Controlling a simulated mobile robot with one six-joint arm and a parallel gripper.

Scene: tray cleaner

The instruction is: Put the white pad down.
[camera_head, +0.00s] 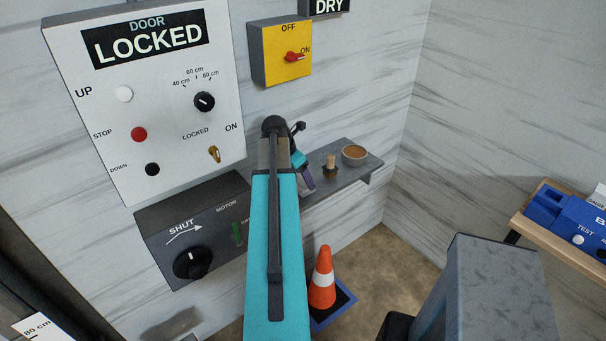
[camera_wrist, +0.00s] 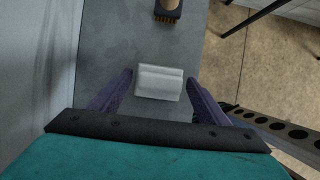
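The white pad (camera_wrist: 159,82) is a small pale block. In the wrist view it sits between the tips of my gripper's two purple fingers (camera_wrist: 160,78), over the grey shelf (camera_wrist: 110,40). A narrow gap shows between the pad and each finger, so my gripper looks open around it. Whether the pad rests on the shelf is hard to tell from above. In the head view my gripper (camera_head: 306,184) is low at the left part of the shelf (camera_head: 350,178), and the pad is hidden there.
A brush (camera_head: 330,168) stands on the shelf right of my gripper, with a brown bowl (camera_head: 354,154) beyond it. A dark box with a SHUT knob (camera_head: 192,262) is at the left. An orange cone (camera_head: 322,280) stands on the floor below. A wooden ledge (camera_head: 560,238) is far right.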

